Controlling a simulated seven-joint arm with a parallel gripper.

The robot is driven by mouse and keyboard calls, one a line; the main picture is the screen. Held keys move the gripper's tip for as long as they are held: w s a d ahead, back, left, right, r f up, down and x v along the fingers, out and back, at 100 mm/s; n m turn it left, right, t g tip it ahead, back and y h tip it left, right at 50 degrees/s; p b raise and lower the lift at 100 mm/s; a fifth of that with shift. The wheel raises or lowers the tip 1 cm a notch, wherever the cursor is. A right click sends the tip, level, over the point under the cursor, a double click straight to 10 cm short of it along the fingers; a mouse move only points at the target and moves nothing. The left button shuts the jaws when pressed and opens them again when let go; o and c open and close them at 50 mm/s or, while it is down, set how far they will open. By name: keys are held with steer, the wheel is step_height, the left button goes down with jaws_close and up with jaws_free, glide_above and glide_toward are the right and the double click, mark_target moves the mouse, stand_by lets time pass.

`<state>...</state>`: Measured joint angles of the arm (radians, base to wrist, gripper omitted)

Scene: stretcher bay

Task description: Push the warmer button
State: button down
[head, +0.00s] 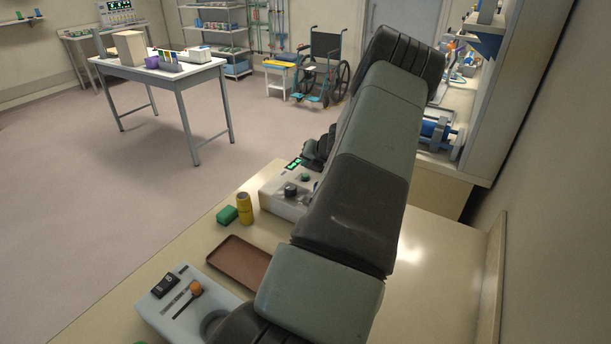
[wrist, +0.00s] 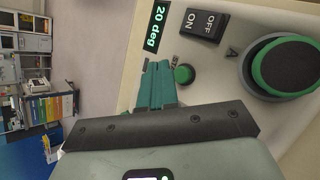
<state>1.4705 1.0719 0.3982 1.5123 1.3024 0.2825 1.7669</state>
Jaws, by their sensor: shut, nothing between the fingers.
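The warmer is a pale box (head: 283,204) on the counter, partly hidden behind my arm in the head view. In the wrist view its panel (wrist: 215,85) carries a green display (wrist: 157,27) reading "20 deg", a black ON/OFF rocker (wrist: 204,23), a small round green button (wrist: 184,74) and a large dark knob with a green ring (wrist: 286,66).
A second control box (head: 188,308) with a black switch and orange lever stands at the front. A wall shelf unit (head: 485,90) rises at the right.

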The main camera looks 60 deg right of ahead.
mark_target(305, 174)
steer(key=shift+f, duration=0.65)
steer(key=shift+f, duration=0.2)
stand_by(1.5)
steer(key=shift+f, duration=0.25)
steer(key=shift+f, duration=0.5)
stand_by(0.6)
steer(key=shift+s+a+f, duration=0.1)
steer(key=shift+a+f, duration=0.05)
steer(key=shift+f, duration=0.55)
stand_by(0.3)
steer(key=shift+r, duration=1.55)
steer(key=shift+r, duration=2.45)
